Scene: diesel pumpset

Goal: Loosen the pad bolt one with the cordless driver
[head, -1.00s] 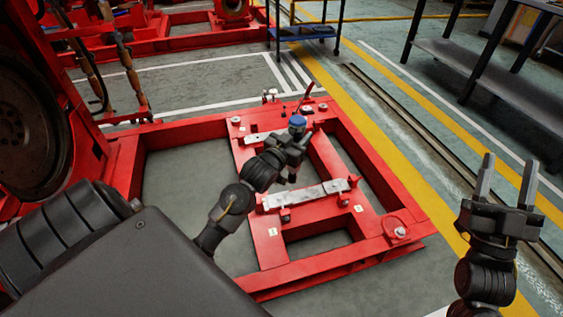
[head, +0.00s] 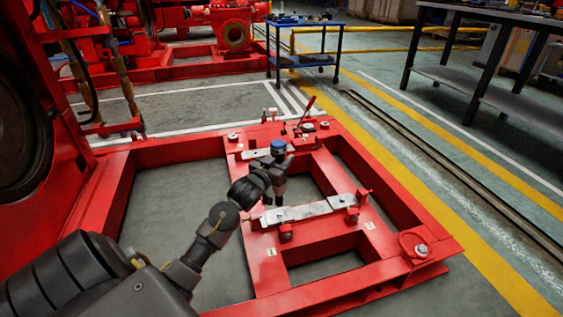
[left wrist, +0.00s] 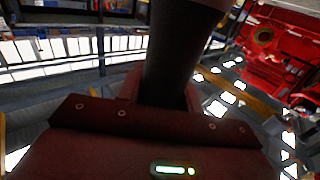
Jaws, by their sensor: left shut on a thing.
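My left gripper (head: 273,168) is above the red base frame, shut on what looks like the cordless driver (head: 279,185). The driver's blue part shows at the top of the gripper, and a dark part points down near the front silver pad plate (head: 308,211). In the left wrist view, the driver's dark handle and dark red base (left wrist: 140,143) with a green light bar fill the middle. A second pad plate (head: 258,154) lies behind the gripper. I cannot single out pad bolt one, nor tell whether the driver tip touches anything. My right gripper is out of view.
The red base frame (head: 385,215) has open bays and raised red brackets. A large red machine (head: 60,160) stands at the left. A blue cart (head: 305,60) and a dark workbench (head: 470,90) stand behind. The floor at the right is clear.

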